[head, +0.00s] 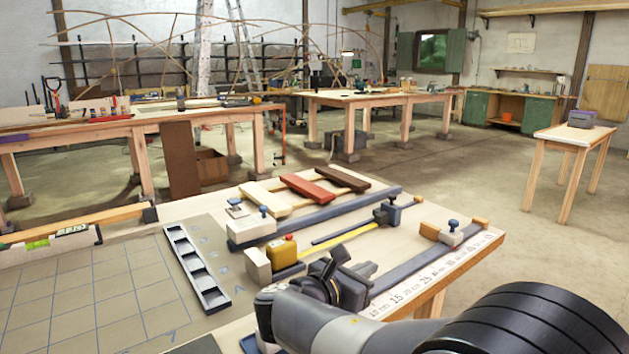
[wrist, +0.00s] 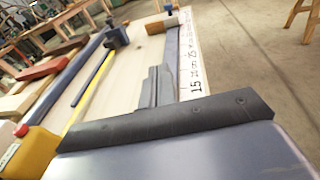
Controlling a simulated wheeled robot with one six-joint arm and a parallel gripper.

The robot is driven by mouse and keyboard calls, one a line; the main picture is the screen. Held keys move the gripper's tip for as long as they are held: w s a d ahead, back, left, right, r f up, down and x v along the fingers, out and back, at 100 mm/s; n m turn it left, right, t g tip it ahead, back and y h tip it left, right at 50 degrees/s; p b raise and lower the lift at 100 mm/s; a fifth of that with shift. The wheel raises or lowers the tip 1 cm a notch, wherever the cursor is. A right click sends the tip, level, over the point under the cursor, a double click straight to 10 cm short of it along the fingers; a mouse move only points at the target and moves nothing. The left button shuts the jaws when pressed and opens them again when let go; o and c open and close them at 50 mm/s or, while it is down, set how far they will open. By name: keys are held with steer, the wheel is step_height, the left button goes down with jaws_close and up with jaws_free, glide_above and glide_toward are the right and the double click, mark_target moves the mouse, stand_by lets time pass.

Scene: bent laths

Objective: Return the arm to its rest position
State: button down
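My gripper (head: 335,262) is dark grey and hangs over the near workbench (head: 225,205), to the right of the yellow block. My arm reaches in from the lower right of the head view. In the wrist view, the fingers (wrist: 158,85) lie close together with no gap showing between them, and nothing is seen held. They point along the bench toward its far end. The wrist housing hides the lower part of that view. How high the fingers are above the bench top is hard to tell.
Beside my gripper are a yellow block (head: 283,250) with a red top, a long grey bar with clamps (head: 450,233) and a paper scale (head: 440,275). Red and brown laths (head: 308,188) lie farther back. A slotted tray (head: 196,270) lies left. Open floor (head: 480,180) lies right.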

steer(key=shift+p+v, duration=0.35)
steer(key=shift+v, duration=2.1)
steer(key=shift+s+d, duration=0.1)
